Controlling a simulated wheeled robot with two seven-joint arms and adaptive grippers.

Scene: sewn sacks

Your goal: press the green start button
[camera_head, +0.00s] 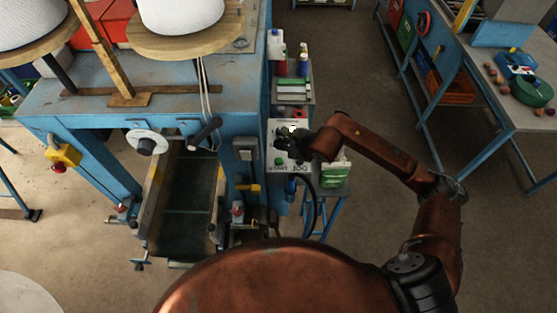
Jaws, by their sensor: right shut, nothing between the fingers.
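A pale control panel (275,130) is mounted on the right side of the blue machine. A small green button (279,161) shows on its lower left part, with dark lettering below it. My right gripper (291,146) is in front of the panel, just above and to the right of the green button. It is shut and empty. Its dark fingers hide the middle of the panel, and I cannot tell whether they touch it. My left gripper is not in view.
The blue sewing machine frame (120,105) carries white thread cones on wooden discs. A yellow box with a red button (62,156) hangs at its left. A shelf with bottles (292,85) stands behind the panel.

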